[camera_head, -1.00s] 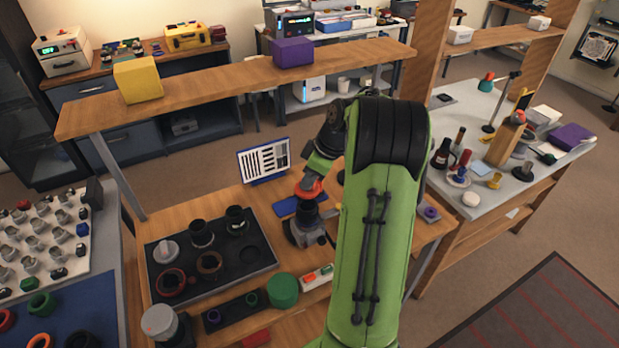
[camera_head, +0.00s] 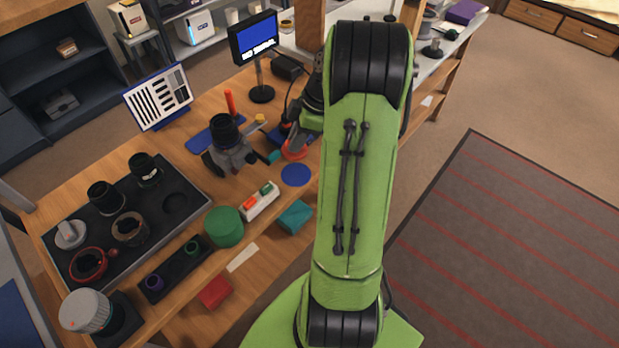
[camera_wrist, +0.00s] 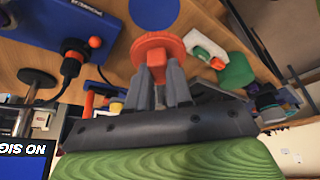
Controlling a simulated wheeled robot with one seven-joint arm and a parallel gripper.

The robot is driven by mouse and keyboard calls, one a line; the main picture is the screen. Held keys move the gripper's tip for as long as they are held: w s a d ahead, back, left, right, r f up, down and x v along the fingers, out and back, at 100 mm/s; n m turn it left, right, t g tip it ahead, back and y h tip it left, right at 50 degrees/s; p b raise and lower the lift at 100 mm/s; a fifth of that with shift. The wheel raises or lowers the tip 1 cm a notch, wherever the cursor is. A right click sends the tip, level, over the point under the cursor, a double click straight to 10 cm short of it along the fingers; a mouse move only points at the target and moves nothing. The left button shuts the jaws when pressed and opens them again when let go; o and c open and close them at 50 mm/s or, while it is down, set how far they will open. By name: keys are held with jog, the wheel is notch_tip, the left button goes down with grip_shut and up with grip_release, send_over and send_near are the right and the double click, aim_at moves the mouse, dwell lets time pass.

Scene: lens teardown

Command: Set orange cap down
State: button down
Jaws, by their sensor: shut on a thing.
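The orange cap (camera_head: 295,150) is in my gripper, to the right of the lens mount and just behind a flat blue disc (camera_head: 296,175) on the bench. In the wrist view the orange cap (camera_wrist: 158,46) sits at the tips of my gripper's closed grey fingers (camera_wrist: 160,75), and the blue disc (camera_wrist: 154,13) is just beyond it. Whether the cap touches the bench cannot be told. A black lens (camera_head: 225,130) stands upright in a grey mount (camera_head: 233,155). My arm hides part of the bench.
A white block (camera_head: 260,201) with red and green parts and a green cylinder (camera_head: 224,226) stand near the disc. A teal piece (camera_head: 295,216) lies at the front edge. A black tray (camera_head: 57,241) with rings is at left. A monitor (camera_head: 254,38) stands behind.

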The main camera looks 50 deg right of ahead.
notch_tip(320, 180, down, 9)
jog(key=shift+f+b, duration=0.15)
jog(key=shift+b, duration=1.1)
jog(key=shift+f, duration=0.1)
jog(key=shift+f, duration=0.15)
jog(key=c, duration=1)
grip_release()
jog(key=shift+c, duration=0.2)
